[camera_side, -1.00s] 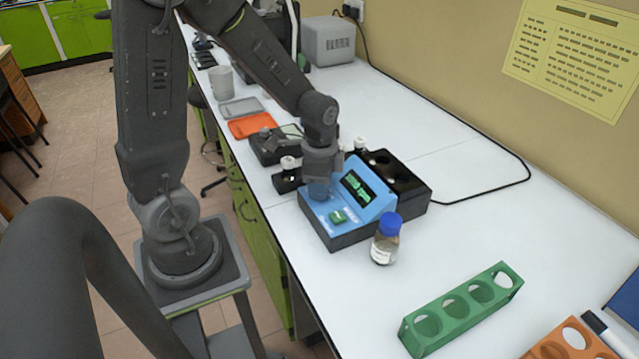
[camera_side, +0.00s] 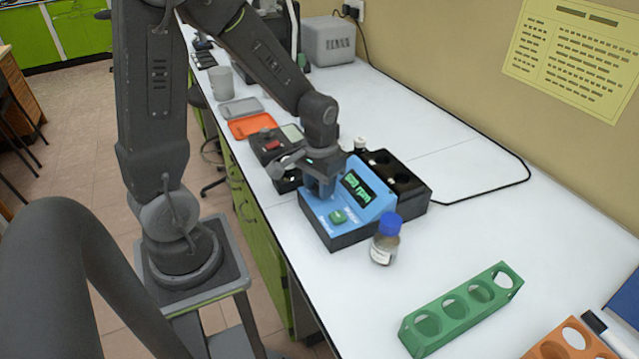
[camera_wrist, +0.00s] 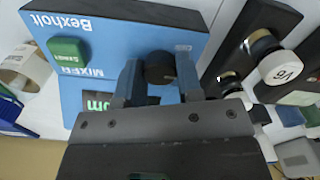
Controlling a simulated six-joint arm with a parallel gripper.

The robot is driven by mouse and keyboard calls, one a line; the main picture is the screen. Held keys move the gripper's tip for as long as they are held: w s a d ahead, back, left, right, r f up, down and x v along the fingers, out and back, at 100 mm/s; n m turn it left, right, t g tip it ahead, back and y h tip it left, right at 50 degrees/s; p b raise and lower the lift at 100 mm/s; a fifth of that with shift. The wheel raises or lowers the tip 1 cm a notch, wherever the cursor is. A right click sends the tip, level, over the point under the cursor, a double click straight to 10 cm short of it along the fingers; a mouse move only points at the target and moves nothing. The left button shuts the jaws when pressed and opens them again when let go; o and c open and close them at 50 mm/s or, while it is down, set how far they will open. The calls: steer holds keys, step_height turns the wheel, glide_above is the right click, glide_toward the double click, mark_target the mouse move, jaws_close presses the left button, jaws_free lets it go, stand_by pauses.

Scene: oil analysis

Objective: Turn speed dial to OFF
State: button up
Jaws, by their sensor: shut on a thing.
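The mixer has a blue sloped panel (camera_side: 320,212) on a black base, with a green-lit display (camera_side: 357,188) and a green button (camera_side: 338,216). The black speed dial (camera_wrist: 160,67) shows in the wrist view between my two fingers. My gripper (camera_wrist: 160,78) is shut on it, one finger on each side. In the side view my gripper (camera_side: 320,192) comes down over the dial end of the panel and hides the dial. The display shows rpm, its digits too small to read surely. The dial's marks cannot be made out.
A blue-capped bottle (camera_side: 385,240) stands close in front of the mixer. A black block with round wells (camera_side: 395,175) sits behind it. White-capped vials, one marked V6 (camera_wrist: 282,67), are beside it. A green rack (camera_side: 462,308) lies at front right; bench between is clear.

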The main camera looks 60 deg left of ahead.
steer(key=n, duration=0.4)
steer(key=shift+n, duration=2.2)
steer(key=o, duration=0.9)
step_height(320, 180, up, 14)
steer(key=shift+f, duration=0.1)
steer(key=s+d+r+m+t, duration=0.1)
steer(key=s+d+m+t, duration=0.1)
steer(key=s+d+m, duration=0.1)
steer(key=s+d+r+m+t, duration=0.1)
steer(key=s+d+m, duration=0.1)
steer(key=m, duration=0.3)
steer(key=s+d+r+m+t, duration=0.1)
steer(key=s+d+m+t, duration=0.1)
steer(key=s+d+m, duration=0.1)
steer(key=shift+s+d+r+m+t, duration=0.25)
steer(key=shift+s+d+m+t, duration=0.15)
steer(key=shift+m, duration=0.3)
